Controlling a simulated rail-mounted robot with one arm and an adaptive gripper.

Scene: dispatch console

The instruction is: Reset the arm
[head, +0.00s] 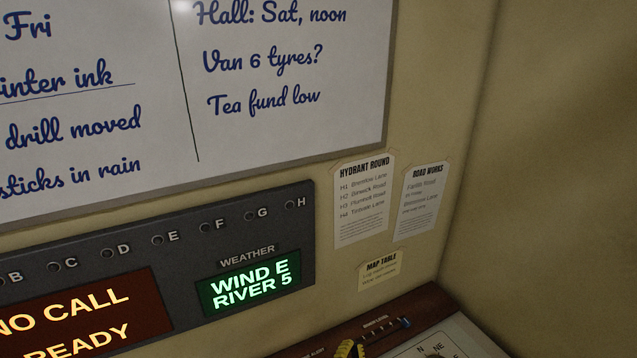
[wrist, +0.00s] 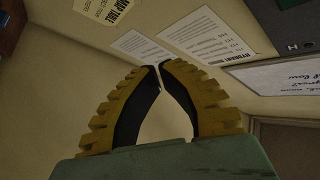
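My gripper (wrist: 160,68) fills the middle of the wrist view, with yellow ribbed fingers and black inner pads. The fingertips come together, and nothing is held in the hollow between the fingers. In the head view a small yellow and black part of my gripper (head: 349,349) shows at the bottom edge, in front of the console (head: 425,308). The rest of my arm is out of the head view.
A whiteboard (head: 290,130) and a dark display panel (head: 185,243) are on the wall. Paper notices (head: 364,200) hang to the right, near the room corner. A slider (head: 385,327) is on the console. Notices also show beyond my fingertips in the wrist view (wrist: 205,38).

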